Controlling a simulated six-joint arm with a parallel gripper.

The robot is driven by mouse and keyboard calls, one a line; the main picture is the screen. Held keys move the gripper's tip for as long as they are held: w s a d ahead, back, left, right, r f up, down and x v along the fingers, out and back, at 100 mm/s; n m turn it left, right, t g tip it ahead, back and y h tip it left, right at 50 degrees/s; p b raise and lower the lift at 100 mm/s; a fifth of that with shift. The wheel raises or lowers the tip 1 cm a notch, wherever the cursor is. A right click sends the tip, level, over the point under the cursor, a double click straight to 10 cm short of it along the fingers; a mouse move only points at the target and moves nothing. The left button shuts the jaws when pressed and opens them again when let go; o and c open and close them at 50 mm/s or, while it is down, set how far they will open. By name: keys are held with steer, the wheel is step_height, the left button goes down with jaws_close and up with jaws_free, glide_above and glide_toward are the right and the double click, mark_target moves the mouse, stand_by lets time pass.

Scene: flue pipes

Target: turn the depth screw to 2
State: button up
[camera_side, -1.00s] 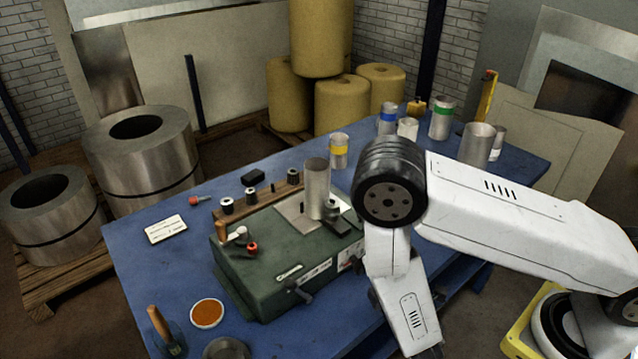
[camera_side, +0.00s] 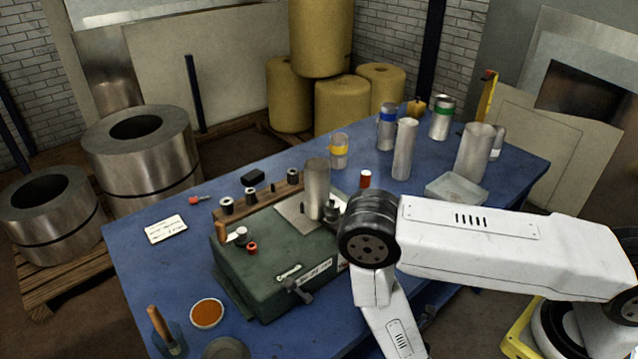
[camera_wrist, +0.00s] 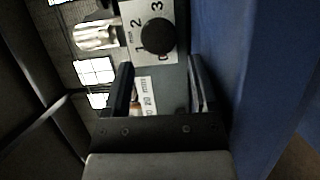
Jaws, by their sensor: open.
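The depth screw shows in the wrist view as a round black knob (camera_wrist: 158,37) on a pale scale plate (camera_wrist: 135,12) with printed figures, 1, 2 and 3 among them. I cannot make out a pointer on the knob. My gripper (camera_wrist: 160,63) is open, its two dark fingers on either side of the line to the knob, with the knob just beyond the tips and nothing between them. In the side view the green machine (camera_side: 262,268) stands on the table; my arm hides its right end, and neither the knob nor my gripper shows there.
A metal pipe (camera_side: 316,188) stands upright on the machine. A lever (camera_side: 298,290) sticks out of its front face. Several metal cylinders, such as a tall one (camera_side: 404,150), stand on the blue table (camera_side: 150,270) behind. A clear tray (camera_side: 455,190) lies behind my arm.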

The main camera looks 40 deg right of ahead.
steer(key=shift+x, duration=3.35)
steer(key=shift+c, duration=0.2)
steer(key=shift+r, duration=0.1)
steer(key=c, duration=0.9)
steer(key=shift+m, duration=0.8)
steer(key=shift+c, duration=0.3)
steer(key=o, duration=1)
steer(key=shift+s, duration=0.1)
